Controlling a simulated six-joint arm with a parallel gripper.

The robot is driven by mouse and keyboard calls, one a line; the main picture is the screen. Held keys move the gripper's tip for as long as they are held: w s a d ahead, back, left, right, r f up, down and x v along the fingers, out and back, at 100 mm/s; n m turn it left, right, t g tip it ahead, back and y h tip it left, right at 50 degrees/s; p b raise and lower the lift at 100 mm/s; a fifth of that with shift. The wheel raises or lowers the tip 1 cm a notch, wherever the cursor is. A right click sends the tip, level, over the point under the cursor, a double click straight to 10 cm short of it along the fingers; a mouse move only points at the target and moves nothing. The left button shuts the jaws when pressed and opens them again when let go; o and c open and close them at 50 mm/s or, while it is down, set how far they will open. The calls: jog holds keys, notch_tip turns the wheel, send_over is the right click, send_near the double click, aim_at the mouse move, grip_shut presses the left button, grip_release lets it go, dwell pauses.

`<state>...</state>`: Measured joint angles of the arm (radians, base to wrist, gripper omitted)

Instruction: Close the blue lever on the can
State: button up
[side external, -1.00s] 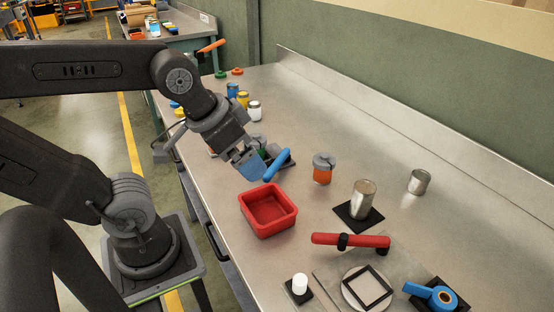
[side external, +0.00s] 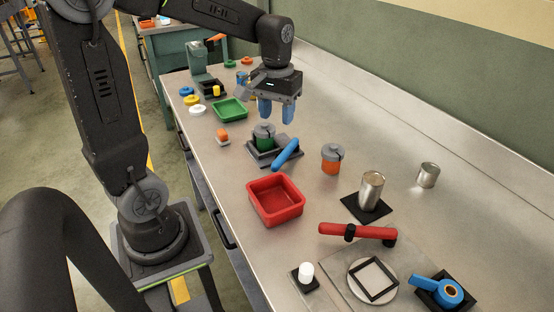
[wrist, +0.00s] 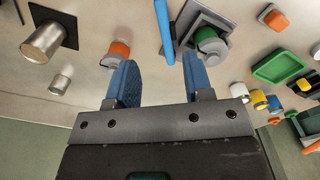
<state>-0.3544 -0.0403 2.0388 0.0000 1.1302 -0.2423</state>
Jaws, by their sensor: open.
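The can (side external: 264,141) is green with a grey lid and sits on a grey square fixture (side external: 288,155) in the side view. A blue lever (side external: 285,155) slants out at the fixture's front right side. In the wrist view the lever (wrist: 164,28) is a blue bar left of the green can (wrist: 208,40). My gripper (side external: 276,112) has blue fingers pointing down, open and empty, above and behind the can, apart from the lever. In the wrist view, the lever's visible end lies between the gripper's fingers (wrist: 160,68) in the picture, farther off.
A red tray (side external: 276,218) stands in front of the fixture, and a grey-lidded orange jar (side external: 331,161) to its right. Silver cans (side external: 371,192), a red-handled clamp (side external: 357,232) and a green tray (side external: 231,108) are also about. Bare table lies behind the orange jar.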

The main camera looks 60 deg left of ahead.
aim_at(277, 160)
notch_tip(277, 160, down, 14)
jog(key=shift+w+a+f, duration=0.1)
jog(key=shift+a, duration=0.05)
dwell(0.4)
jog(key=shift+c, duration=0.3)
grip_shut()
